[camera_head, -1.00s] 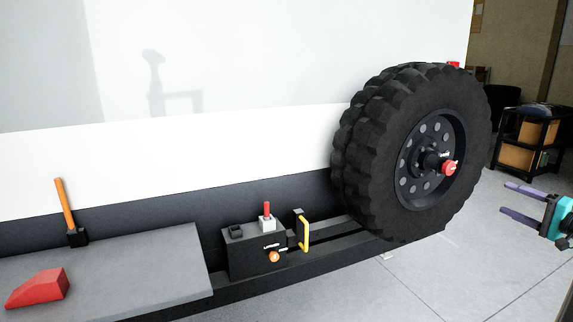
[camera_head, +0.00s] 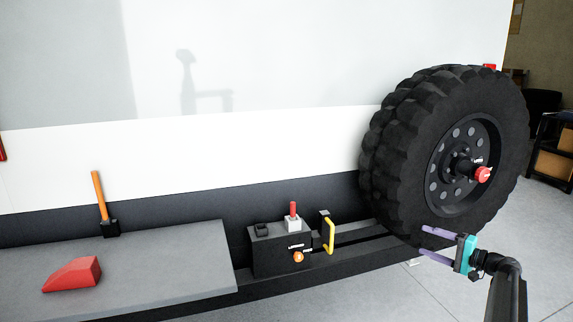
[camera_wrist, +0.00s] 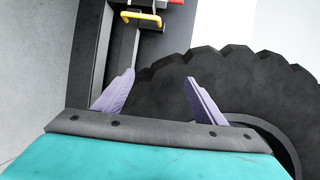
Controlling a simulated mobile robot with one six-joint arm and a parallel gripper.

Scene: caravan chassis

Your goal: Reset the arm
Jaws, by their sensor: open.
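My gripper (camera_head: 428,243) is at the lower right of the head view, in front of the lower part of the big black tyre. Its two purple fingers are apart and point left, with nothing between them. In the wrist view the spread fingers (camera_wrist: 152,95) show with the dark tyre behind them. My arm behind the gripper bends down out of the head view at the lower right.
The spare wheel (camera_head: 455,160) has a red knob (camera_head: 483,174) at its hub. A grey shelf (camera_head: 180,275) holds a red wedge (camera_head: 72,274) and an orange-handled tool (camera_head: 101,195). Open floor lies at the lower right.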

